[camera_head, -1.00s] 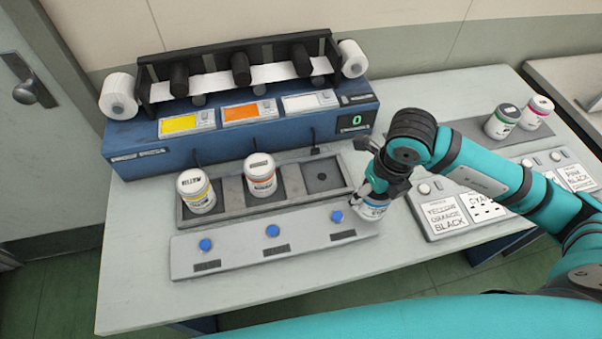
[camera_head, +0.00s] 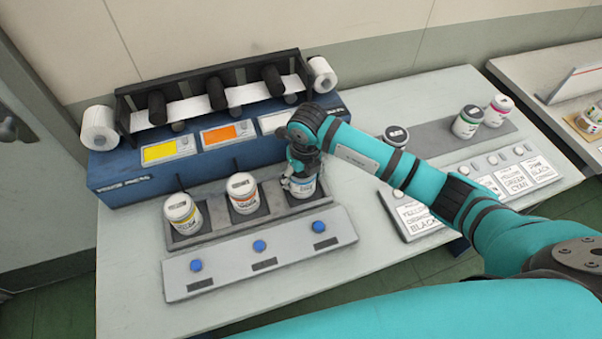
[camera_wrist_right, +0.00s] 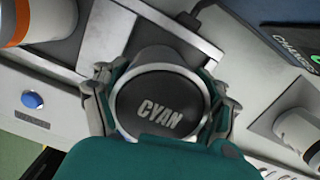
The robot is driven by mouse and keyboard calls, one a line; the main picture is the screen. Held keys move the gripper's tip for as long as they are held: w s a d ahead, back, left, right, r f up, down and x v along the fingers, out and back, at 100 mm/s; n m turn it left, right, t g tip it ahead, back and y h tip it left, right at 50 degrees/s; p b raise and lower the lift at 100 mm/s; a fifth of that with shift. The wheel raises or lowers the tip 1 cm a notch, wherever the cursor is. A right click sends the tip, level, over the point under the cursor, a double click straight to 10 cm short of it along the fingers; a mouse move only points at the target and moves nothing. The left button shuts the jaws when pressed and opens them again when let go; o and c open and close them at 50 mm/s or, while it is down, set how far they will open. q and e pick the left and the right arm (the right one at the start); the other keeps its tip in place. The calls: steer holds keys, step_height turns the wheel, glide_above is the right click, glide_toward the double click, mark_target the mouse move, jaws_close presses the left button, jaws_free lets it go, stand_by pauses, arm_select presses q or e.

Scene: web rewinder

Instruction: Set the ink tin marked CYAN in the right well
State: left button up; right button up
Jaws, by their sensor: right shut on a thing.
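The ink tin marked CYAN (camera_wrist_right: 162,100) has a black lid with that word in the right wrist view. In the head view the tin (camera_head: 303,187), white with a blue band, is upright at the right well (camera_head: 275,199) of the grey tray. My right gripper (camera_head: 300,180) is shut on it, with a finger on each side of the lid in the wrist view (camera_wrist_right: 163,105). The tin's base is hidden, so I cannot tell whether it touches the well floor. A yellow-banded tin (camera_head: 183,214) stands in the left well and an orange-banded tin (camera_head: 243,194) in the middle well. My left gripper is not in view.
A panel with blue buttons (camera_head: 259,246) lies in front of the wells. The blue rewinder (camera_head: 135,176) stands behind them. At the right, a dark-lidded tin (camera_head: 396,137), a green-banded tin (camera_head: 467,122) and a pink-banded tin (camera_head: 497,111) stand near label cards (camera_head: 413,218).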

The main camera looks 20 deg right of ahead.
steer(key=shift+w+f, duration=0.1)
steer(key=shift+f, duration=0.2)
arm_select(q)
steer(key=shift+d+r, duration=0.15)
arm_select(e)
steer(key=shift+f, duration=0.15)
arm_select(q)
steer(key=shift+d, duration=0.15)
arm_select(e)
steer(key=o, duration=1.7)
steer(key=shift+c, duration=0.2)
arm_select(q)
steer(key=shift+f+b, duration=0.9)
steer(key=shift+b, duration=0.05)
arm_select(e)
steer(key=r, duration=0.4)
steer(key=s+r, duration=0.1)
steer(key=r, duration=0.7)
steer(key=shift+s+d+r, duration=0.1)
steer(key=shift+s+d, duration=0.1)
steer(key=shift+s, duration=0.05)
